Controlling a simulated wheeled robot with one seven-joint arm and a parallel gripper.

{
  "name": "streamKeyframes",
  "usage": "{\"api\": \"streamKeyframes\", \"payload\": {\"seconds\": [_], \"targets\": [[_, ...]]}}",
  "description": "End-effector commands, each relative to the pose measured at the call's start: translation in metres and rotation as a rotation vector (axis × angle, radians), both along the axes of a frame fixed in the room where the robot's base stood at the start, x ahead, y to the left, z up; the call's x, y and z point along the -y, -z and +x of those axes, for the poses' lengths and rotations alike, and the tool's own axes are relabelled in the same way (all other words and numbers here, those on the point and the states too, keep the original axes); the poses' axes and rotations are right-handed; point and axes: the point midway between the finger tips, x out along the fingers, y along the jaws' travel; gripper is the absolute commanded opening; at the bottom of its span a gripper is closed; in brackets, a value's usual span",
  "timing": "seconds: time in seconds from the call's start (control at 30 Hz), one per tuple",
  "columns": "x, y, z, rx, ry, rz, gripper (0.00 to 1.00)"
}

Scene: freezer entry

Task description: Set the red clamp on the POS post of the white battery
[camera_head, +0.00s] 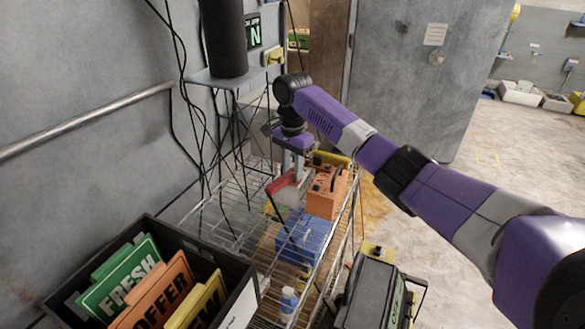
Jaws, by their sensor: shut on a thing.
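My gripper (295,168) points down over the wire shelf and is shut on the red clamp (280,184). The red clamp juts out to the left below the fingers. A pale white block, seemingly the white battery (289,197), shows just under the clamp, between an orange unit and the shelf's left part. The gripper and clamp cover much of its top. Its POS post cannot be made out, and I cannot tell whether the clamp touches it.
The orange unit (327,193) stands close right of the gripper. A blue case (304,240) sits nearer on the wire shelf (228,215). A black crate of signs (150,228) is front left. A dark machine (370,290) stands front right. Dark cables hang at the left wall.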

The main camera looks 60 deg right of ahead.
Motion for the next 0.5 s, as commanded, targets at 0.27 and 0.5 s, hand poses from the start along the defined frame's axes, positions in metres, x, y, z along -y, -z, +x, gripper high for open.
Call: {"api": "streamKeyframes", "payload": {"seconds": [0.27,0.5], "targets": [[0.0000,0.0054,0.0001,0.000,0.000,0.000,0.00],[-0.0001,0.0105,-0.0001,0.000,0.001,0.001,0.00]]}}
